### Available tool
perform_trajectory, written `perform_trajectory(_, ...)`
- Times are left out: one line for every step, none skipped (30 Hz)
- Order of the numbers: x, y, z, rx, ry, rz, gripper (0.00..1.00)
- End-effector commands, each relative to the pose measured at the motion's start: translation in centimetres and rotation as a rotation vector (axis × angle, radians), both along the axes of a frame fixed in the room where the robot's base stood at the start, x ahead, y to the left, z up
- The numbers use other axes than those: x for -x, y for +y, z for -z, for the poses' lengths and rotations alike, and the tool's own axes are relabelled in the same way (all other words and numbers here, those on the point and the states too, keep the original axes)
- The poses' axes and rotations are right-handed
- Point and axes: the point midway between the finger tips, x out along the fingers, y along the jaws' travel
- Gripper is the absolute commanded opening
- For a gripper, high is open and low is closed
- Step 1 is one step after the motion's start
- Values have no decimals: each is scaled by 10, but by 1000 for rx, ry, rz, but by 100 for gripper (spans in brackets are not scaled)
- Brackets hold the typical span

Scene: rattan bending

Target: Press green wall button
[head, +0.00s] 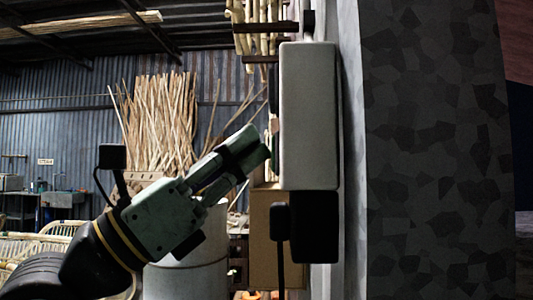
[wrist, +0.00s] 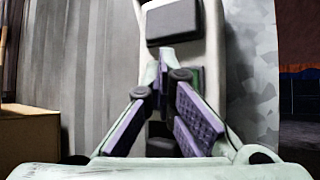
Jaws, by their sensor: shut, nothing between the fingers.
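A light grey wall box (head: 308,115) is mounted on the wall and seen from its side in the head view. Its front shows in the wrist view (wrist: 211,50), with a dark rectangular panel (wrist: 173,22) near its top. A small green patch (wrist: 197,76) shows just behind the right finger and may be the green button; most of it is hidden by the fingers. My gripper (head: 266,148) is shut and empty, tilted up, with its tips very close to the box's front. In the wrist view the fingertips (wrist: 164,62) meet in front of the box. I cannot tell whether they touch it.
A dark box (head: 314,226) sits below the wall box. A cardboard box (head: 264,238) and a pale drum (head: 187,277) stand behind my gripper. A bundle of rattan poles (head: 160,125) leans on the far corrugated wall. A stone-patterned wall (head: 435,150) fills the right side.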

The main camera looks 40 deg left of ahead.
Motion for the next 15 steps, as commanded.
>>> perform_trajectory(0, 1, 0, 0, 2, 1, 0)
perform_trajectory(1, 2, 1, 0, 2, 1, 0)
perform_trajectory(2, 3, 1, 0, 2, 1, 0)
perform_trajectory(2, 4, 1, -1, 3, 1, 0)
perform_trajectory(3, 5, 1, -1, 3, 1, 0)
perform_trajectory(3, 5, 1, -2, 2, 1, 0)
perform_trajectory(3, 5, 1, -2, 2, 1, 0)
perform_trajectory(3, 5, 1, -2, 2, 1, 0)
perform_trajectory(3, 5, 1, -1, 1, 1, 0)
perform_trajectory(3, 5, 1, -1, 1, 1, 0)
perform_trajectory(3, 5, 1, -1, 1, 1, 0)
perform_trajectory(3, 6, 1, -1, 2, 0, 0)
perform_trajectory(4, 6, 1, 0, 1, 0, 0)
perform_trajectory(4, 7, 1, 1, 2, 0, 0)
perform_trajectory(5, 10, 0, 1, 2, -1, 0)
